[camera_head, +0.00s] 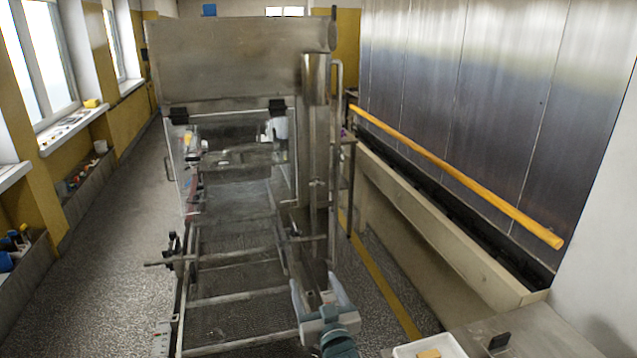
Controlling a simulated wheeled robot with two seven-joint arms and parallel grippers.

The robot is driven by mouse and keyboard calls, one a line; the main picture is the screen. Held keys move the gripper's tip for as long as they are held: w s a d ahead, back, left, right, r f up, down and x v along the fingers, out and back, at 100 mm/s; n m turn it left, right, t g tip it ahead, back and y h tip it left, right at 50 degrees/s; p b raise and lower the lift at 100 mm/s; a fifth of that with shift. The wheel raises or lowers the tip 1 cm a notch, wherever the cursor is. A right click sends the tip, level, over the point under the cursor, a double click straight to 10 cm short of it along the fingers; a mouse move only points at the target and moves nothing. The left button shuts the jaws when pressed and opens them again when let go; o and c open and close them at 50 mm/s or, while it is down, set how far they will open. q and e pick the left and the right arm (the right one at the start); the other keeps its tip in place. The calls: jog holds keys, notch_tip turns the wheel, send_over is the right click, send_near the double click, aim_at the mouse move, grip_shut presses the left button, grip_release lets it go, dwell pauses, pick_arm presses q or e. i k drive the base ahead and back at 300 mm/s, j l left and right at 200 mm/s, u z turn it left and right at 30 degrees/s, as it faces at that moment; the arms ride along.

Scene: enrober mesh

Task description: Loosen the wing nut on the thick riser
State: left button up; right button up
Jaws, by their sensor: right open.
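The thick riser (315,85) is an upright metal column at the right side of the steel machine (235,60). A small light fitting (317,183) sits partway down it and may be the wing nut; it is too small to tell. My right gripper (322,288) is open at the lower middle, its two pale fingers pointing away from me toward the machine. In the picture it is well below the small fitting and apart from it. Nothing shows between its fingers. My left gripper is not in view.
A wire mesh belt (235,315) with cross bars runs out toward me, left of my right gripper. A rod with knobs (172,250) sticks out at its left. A yellow rail (460,175) lines the right wall. A white tray (410,351) is at the bottom right. Floor is clear at left.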

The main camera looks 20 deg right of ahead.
aim_at(316, 182)
jog(key=i+l, duration=0.35)
jog(key=i, duration=0.25)
jog(key=i+l, duration=0.4)
jog(key=i, duration=0.15)
